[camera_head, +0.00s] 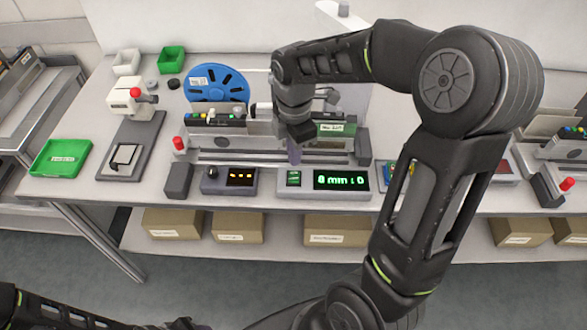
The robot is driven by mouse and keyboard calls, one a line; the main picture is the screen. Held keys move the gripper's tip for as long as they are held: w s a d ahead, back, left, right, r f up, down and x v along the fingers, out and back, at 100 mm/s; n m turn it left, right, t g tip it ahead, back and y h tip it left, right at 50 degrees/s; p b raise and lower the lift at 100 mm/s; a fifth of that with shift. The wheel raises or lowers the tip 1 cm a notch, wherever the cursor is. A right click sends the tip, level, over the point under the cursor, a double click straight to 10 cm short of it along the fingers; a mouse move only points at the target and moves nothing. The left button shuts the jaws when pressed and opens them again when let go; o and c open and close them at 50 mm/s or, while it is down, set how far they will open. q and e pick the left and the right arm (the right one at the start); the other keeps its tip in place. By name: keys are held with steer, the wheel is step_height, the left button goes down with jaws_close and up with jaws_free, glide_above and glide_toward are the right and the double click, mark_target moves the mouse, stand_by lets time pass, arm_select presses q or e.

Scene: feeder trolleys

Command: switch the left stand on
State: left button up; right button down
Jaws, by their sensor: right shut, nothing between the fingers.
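The left stand (215,157) is a grey feeder stand with long rails in the middle of the table. At its front, a grey box holds a small green switch (293,178) and a lit green display (341,180) reading roughly "8 mm : 0". Beside it, a dark box with a knob shows lit orange marks (241,177). My right gripper (294,157) is shut and empty, pointing down just behind and above the green switch; I cannot tell whether it touches anything. My right arm hides part of the stand. My left arm shows at the lower left, its gripper out of view.
A blue reel (216,84) stands behind the stand. A red button (178,143), a white-headed press (133,97) and a green tray (60,158) are to the left. Another stand (570,150) is at the right edge. Cardboard boxes (238,228) sit on the lower shelf.

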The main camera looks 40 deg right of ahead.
mark_target(294, 172)
step_height(294, 172, up, 3)
steer(key=shift+r+p, duration=0.1)
steer(key=shift+p, duration=0.85)
